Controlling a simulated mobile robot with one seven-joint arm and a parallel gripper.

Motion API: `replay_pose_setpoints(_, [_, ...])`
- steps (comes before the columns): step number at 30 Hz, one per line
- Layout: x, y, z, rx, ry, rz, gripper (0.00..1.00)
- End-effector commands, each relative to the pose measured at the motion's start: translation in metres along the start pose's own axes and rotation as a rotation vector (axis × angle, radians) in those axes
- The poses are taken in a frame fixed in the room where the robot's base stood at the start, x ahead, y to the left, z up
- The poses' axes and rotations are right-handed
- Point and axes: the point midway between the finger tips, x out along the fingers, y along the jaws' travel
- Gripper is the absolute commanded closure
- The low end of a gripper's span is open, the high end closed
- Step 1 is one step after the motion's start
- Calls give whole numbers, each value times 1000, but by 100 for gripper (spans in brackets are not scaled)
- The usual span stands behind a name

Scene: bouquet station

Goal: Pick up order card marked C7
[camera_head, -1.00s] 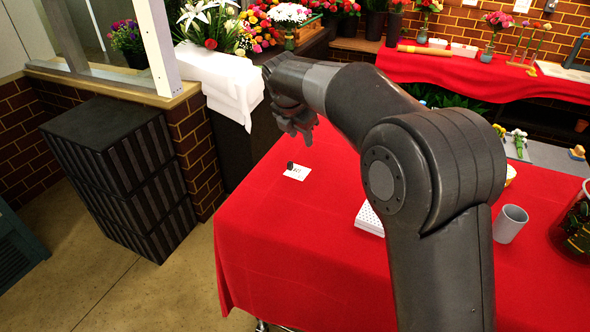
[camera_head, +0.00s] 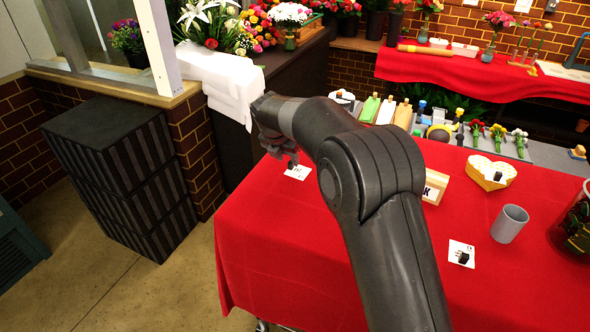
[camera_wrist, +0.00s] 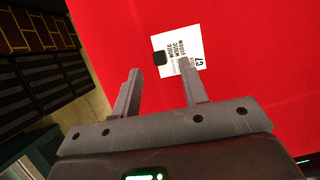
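The order card marked C7 (camera_wrist: 190,45) is white with black print and lies flat on the red cloth. A small black block or clip (camera_wrist: 160,57) sits at its edge. The card also shows near the left edge of the table in the head view (camera_head: 299,173). My gripper (camera_wrist: 160,70) is open and empty, its two fingers spread apart. The right fingertip overlaps the card's lower part in the wrist view. In the head view my gripper (camera_head: 287,157) hangs just above and behind the card, and I cannot tell the gap.
The red table (camera_head: 290,245) is clear around the card. A second white card (camera_head: 457,246) with a black piece, a grey cup (camera_head: 510,224), a yellow heart-shaped box (camera_head: 501,165) and a wooden sign (camera_head: 442,181) stand to the right. A grey tray (camera_head: 545,153) runs along the back.

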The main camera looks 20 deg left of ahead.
Motion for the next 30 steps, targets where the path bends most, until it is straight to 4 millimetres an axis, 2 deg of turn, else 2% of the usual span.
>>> replay_pose_setpoints(3, [20, -1, -2, 0, 0, -2, 60])
replay_pose_setpoints(5, [27, -1, -2, 0, 0, -2, 60])
replay_pose_setpoints(12, [30, -1, -2, 1, -1, 1, 60])
replay_pose_setpoints(27, [30, -1, -2, 1, -1, 0, 100])
replay_pose_setpoints(30, [30, -1, -2, 1, -1, 0, 100])
